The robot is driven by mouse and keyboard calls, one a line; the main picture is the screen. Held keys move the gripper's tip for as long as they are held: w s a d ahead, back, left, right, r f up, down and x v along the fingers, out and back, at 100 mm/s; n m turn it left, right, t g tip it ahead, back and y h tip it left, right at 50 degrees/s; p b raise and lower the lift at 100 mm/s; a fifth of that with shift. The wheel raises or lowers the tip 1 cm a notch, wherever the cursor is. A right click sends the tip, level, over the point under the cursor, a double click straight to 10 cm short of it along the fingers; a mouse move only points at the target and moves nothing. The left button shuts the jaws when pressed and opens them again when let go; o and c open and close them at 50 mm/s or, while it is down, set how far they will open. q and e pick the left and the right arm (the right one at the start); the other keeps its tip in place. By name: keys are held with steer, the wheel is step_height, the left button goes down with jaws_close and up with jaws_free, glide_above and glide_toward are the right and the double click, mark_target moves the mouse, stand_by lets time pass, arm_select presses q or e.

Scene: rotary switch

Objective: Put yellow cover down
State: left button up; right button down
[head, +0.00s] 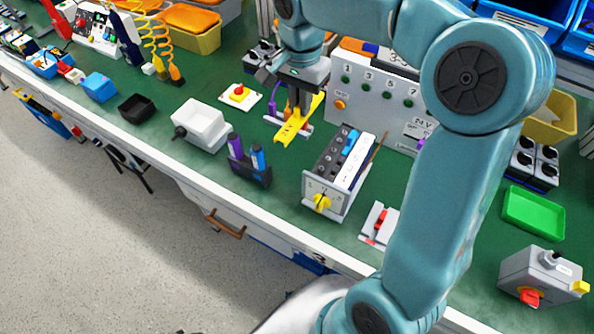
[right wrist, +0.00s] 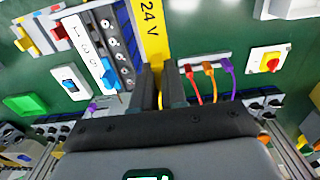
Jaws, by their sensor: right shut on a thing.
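The yellow cover (head: 291,131) is a long flat strip, in the head view at the middle of the bench. My right gripper (head: 299,108) points down and is shut on it. In the right wrist view the cover (right wrist: 152,38) shows "24 V" lettering and runs up from between the fingertips (right wrist: 160,84). Whether the cover touches the bench is unclear. The grey switch box (head: 319,185) with a yellow rotary knob (head: 321,203) stands to the right in the head view, its terminals exposed on top. My left gripper is not in view.
A grey panel (head: 372,98) marked 24 V stands behind. Green bench (head: 278,215) is clear in front.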

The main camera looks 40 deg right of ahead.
step_height(320, 180, down, 16)
steer(key=shift+d+r+b, duration=0.15)
steer(key=shift+r+b, duration=0.1)
steer(key=shift+b, duration=0.2)
step_height(320, 180, down, 4)
steer(key=shift+r, duration=0.2)
steer(key=shift+f, duration=0.4)
steer(key=shift+r, duration=0.1)
steer(key=c, duration=1.2)
jaws_free()
